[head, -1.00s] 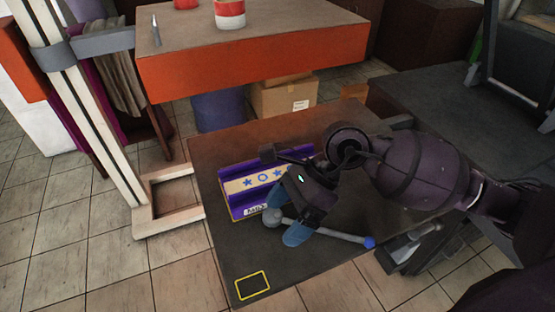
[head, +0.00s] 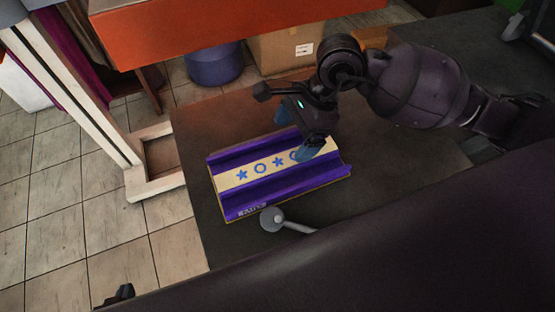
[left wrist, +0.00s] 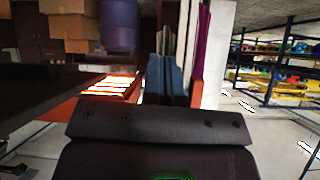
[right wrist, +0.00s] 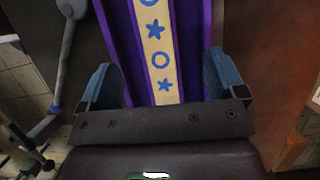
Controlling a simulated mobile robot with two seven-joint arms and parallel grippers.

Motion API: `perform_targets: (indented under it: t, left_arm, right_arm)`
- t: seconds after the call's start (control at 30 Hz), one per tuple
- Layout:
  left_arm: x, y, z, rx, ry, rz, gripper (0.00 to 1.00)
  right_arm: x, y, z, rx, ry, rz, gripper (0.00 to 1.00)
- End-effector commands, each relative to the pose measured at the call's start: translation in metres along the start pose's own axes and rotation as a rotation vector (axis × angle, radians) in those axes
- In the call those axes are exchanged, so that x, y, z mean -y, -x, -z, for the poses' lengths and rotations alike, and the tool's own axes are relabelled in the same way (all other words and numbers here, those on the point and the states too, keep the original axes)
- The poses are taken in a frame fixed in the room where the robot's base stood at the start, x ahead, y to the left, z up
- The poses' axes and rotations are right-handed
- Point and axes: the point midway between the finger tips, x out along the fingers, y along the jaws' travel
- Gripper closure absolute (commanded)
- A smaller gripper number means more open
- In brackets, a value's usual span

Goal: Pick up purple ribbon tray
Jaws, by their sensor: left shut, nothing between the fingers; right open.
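The purple ribbon tray (head: 232,205), with a cream strip of blue stars and rings, lies flat on the dark table in the head view. My right gripper (head: 296,133) is above its right part, one blue finger in front of the strip and one toward the back edge. In the right wrist view my right gripper (right wrist: 163,82) is open, with the tray (right wrist: 186,35) showing between its fingers; I cannot tell whether they touch it. My left gripper (head: 115,296) shows only partly at the bottom left. In the left wrist view it (left wrist: 165,75) is shut and empty, away from the tray.
A grey rod with a round head (head: 273,219) lies just in front of the tray. The dark table (head: 400,170) is clear to the right. An orange-edged table (head: 220,35) stands behind, and a pale upright frame (head: 85,105) stands at the left. My dark arm covers the lower right.

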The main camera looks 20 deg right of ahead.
Motion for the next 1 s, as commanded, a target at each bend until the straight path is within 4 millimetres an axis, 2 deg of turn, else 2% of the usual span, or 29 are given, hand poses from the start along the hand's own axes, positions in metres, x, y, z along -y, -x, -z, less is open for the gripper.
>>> perform_targets:
  t: [0.1,0.37,0.6,0.7,1.0]
  left_arm:
    - [0.000,-0.001,-0.003,0.004,-0.004,-0.001,1.00]
    - [0.000,-0.002,0.003,-0.007,-0.004,-0.002,1.00]
    - [-0.003,-0.005,-0.005,0.006,0.002,-0.003,1.00]
    - [-0.004,-0.006,-0.006,0.007,0.006,-0.003,1.00]
    - [-0.004,-0.007,-0.003,0.002,0.008,-0.004,1.00]
  right_arm:
    - [0.000,-0.017,0.001,0.001,-0.002,-0.004,0.11]
    - [-0.002,-0.032,-0.001,0.001,-0.002,-0.003,0.11]
    - [-0.007,-0.065,-0.003,0.002,-0.003,-0.005,0.11]
    - [-0.007,-0.073,-0.003,0.001,-0.003,-0.004,0.11]
    - [-0.006,-0.075,-0.003,0.000,-0.002,0.000,0.11]
